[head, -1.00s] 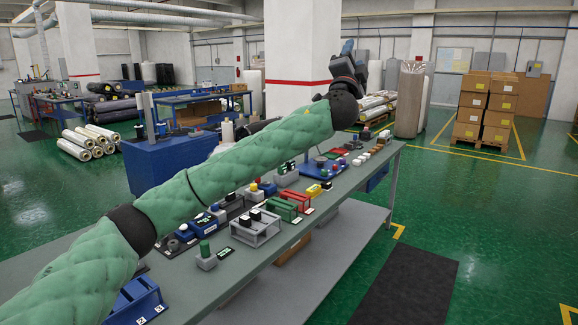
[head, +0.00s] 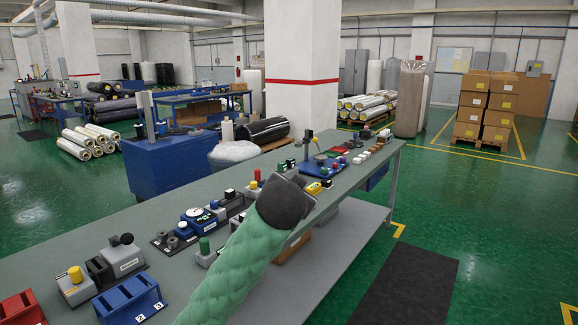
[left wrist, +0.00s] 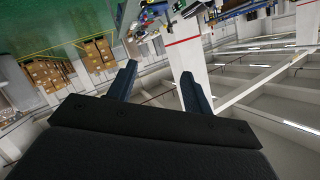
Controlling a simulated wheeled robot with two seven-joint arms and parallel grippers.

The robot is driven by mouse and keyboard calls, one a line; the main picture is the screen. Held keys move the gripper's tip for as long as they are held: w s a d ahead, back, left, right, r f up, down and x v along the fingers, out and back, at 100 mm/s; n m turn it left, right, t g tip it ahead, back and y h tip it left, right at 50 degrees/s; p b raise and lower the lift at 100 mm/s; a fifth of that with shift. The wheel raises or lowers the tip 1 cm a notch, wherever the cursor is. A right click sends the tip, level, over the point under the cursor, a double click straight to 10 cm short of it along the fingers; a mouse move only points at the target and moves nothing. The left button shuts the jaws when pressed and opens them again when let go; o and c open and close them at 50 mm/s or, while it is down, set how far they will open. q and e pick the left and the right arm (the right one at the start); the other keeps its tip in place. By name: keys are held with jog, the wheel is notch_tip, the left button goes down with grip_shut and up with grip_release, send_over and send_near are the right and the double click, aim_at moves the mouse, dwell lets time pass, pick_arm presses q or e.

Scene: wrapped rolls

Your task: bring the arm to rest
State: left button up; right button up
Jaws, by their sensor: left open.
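My left arm, in a green quilted sleeve (head: 232,275), reaches in from the bottom middle of the head view. Its dark wrist end (head: 284,203) stands in front of the long grey workbench (head: 150,218) and covers part of the items on it. The fingers cannot be made out in the head view. In the left wrist view my left gripper (left wrist: 160,84) shows two dark blue fingers spread apart with nothing between them. That view is tilted, with floor at top left and ceiling at lower right. My right gripper is in neither view.
The bench holds several small items, including a blue numbered holder (head: 132,300), a grey box with a black knob (head: 123,257) and a red bin (head: 22,310). A black mat (head: 405,285) lies on the open green floor at right. Stacked cartons (head: 484,105) stand farther back.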

pick_arm(q)
jog(key=s+a+f+n+g, duration=0.2)
jog(key=s+a+f, duration=0.3)
jog(key=s+f, duration=0.5)
jog(key=s+a+f+n+g+b, duration=0.1)
jog(key=s+a+f+g, duration=0.3)
jog(key=f, duration=1)
jog(key=s+a+f+n+g, duration=0.15)
jog(key=s+a+f, duration=0.35)
jog(key=s+f, duration=0.55)
jog(key=s+a+f+g+b, duration=0.1)
jog(key=s+f+g, duration=0.3)
jog(key=s+f, duration=1.5)
jog(key=shift+s+n+g, duration=0.35)
jog(key=shift+s+n, duration=0.1)
jog(key=shift+s, duration=0.45)
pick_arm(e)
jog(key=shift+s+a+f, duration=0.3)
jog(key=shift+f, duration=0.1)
